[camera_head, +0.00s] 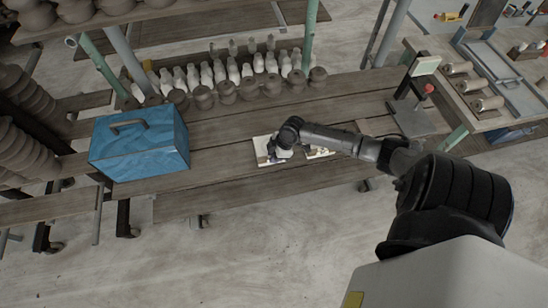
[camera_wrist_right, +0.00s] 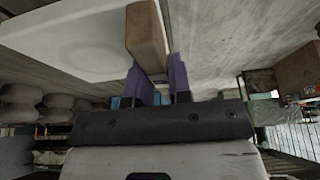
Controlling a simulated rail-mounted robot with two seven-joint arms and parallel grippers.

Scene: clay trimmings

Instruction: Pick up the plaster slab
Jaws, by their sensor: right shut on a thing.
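The plaster slab (camera_head: 263,152) is a pale, flat piece on the wooden bench in the head view. My right gripper (camera_head: 277,154) is over it and hides part of it. Another pale piece (camera_head: 320,153) shows just right of the gripper, partly behind my arm. My left gripper is not in view.
A blue box (camera_head: 140,143) with a handle stands on the bench to the left. Rows of small pots and bottles (camera_head: 227,90) line the back. A stand with a red knob (camera_head: 421,105) is to the right. Bare planks lie between the box and the slab.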

